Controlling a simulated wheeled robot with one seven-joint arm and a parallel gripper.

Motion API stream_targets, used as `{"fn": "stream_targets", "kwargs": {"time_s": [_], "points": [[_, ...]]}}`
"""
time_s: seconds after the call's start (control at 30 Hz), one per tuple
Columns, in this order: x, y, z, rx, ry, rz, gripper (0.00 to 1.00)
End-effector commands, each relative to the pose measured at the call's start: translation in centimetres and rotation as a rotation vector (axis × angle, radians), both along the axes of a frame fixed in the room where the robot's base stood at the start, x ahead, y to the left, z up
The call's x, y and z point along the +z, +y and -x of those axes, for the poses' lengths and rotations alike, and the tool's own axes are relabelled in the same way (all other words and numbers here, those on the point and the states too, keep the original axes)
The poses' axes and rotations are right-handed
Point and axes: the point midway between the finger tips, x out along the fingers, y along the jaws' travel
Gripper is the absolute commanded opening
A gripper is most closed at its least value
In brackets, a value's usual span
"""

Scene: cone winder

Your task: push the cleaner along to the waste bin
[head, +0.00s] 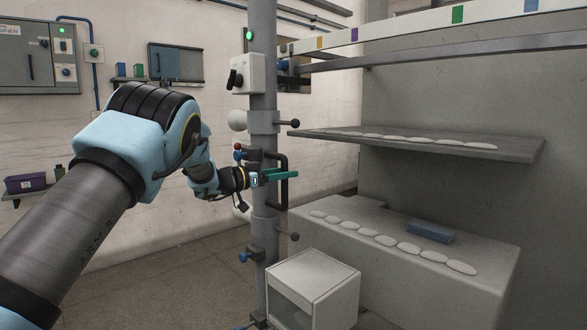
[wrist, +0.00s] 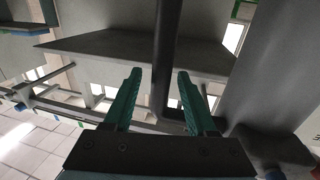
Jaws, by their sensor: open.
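The cleaner appears to be the tall grey column (head: 264,100), with a switch box, clamps and a black bent handle (head: 284,190) on its right side. My gripper (head: 297,174) is at the handle in the head view, its teal fingers open. In the wrist view the dark handle bar (wrist: 167,50) runs between the open fingers of my gripper (wrist: 160,74). The fingers are apart, and I cannot tell whether either touches the bar. A white box (head: 330,293) is low by the column's foot; I cannot tell whether it is the waste bin.
A grey shelf (head: 515,149) and a lower ledge (head: 470,300) with rows of white pieces stand to the right. A blue block (head: 430,233) lies on the ledge. A rail (head: 440,48) runs overhead. Open floor (head: 165,280) shows left of the column.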

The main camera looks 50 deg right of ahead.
Motion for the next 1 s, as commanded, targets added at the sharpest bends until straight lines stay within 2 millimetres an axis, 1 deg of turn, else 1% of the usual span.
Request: {"fn": "stream_targets", "kwargs": {"time_s": [0.03, 0.1, 0.23, 0.37, 0.6, 1.0], "points": [[0.2, -0.8, 0.3, -0.002, -0.001, -0.001, 0.57], [0.1, -1.7, 0.5, -0.001, -0.001, -0.002, 0.57], [0.1, -2.8, 0.7, 0.0, 0.0, 0.0, 0.57], [0.0, -3.3, 0.8, 0.002, 0.0, 0.0, 0.57], [0.0, -3.3, 0.8, 0.002, 0.0, 0.0, 0.57], [0.0, -3.3, 0.8, 0.002, -0.001, 0.0, 0.12]]}}
